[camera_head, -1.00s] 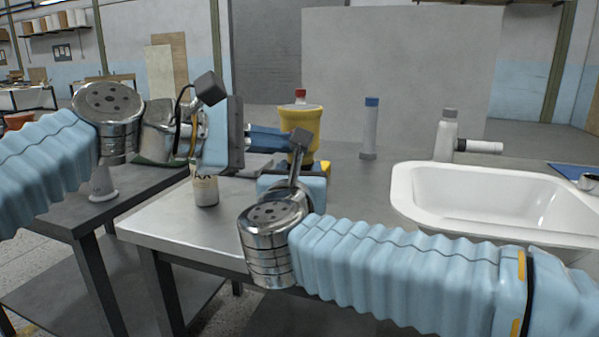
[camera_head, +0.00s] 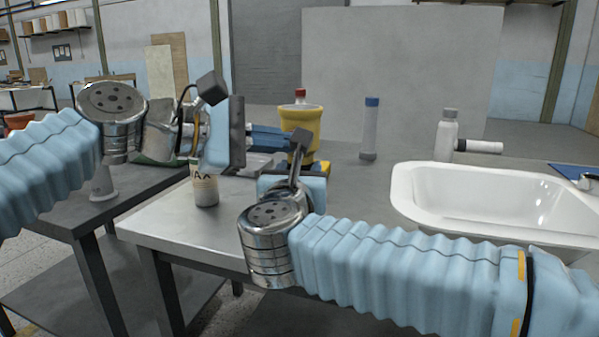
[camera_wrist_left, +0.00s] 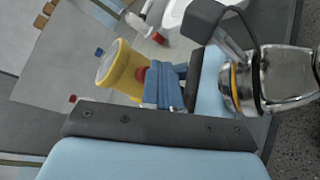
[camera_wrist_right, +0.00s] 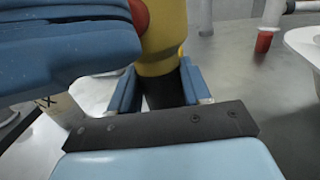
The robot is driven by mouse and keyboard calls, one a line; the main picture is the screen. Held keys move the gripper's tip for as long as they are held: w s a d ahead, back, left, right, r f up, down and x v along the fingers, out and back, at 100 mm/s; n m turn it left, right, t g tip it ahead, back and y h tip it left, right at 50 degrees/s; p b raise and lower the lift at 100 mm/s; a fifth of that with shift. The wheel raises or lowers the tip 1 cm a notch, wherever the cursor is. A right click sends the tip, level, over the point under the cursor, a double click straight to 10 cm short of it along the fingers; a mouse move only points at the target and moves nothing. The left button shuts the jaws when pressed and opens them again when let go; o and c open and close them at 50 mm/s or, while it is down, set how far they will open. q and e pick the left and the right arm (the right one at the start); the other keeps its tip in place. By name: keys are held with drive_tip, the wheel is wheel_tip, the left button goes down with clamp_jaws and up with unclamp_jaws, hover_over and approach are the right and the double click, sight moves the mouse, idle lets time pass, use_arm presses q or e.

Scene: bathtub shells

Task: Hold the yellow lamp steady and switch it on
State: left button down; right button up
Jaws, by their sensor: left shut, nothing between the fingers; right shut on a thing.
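The yellow lamp (camera_head: 301,122) stands upright on the grey table, with a wide round head and a dark lower part. A red button on its side shows in the left wrist view (camera_wrist_left: 141,74) and right wrist view (camera_wrist_right: 139,15). My right gripper (camera_wrist_right: 158,88) is shut around the lamp's dark lower part; in the head view its wrist hides much of that part. My left gripper (camera_wrist_left: 160,82) is shut and empty, its blue fingers pointing at the lamp's side beside the red button. I cannot tell whether they touch the button.
A blue-capped bottle (camera_head: 370,130) and a grey-capped bottle (camera_head: 446,137) stand behind. A labelled jar (camera_head: 205,188) stands below my left gripper. The table between lamp and sink is clear.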

use_arm(q)
drive_tip(key=shift+w+d, duration=0.1)
drive_tip(key=shift+w, duration=0.25)
idle(0.3)
drive_tip(key=shift+s, duration=0.5)
use_arm(e)
drive_tip(key=o, duration=1.2)
use_arm(q)
drive_tip(key=s+a, duration=0.2)
drive_tip(key=s, duration=0.3)
drive_tip(key=shift+s, duration=0.35)
use_arm(e)
drive_tip(key=shift+o, duration=0.2)
use_arm(q)
drive_tip(key=shift+a, duration=0.1)
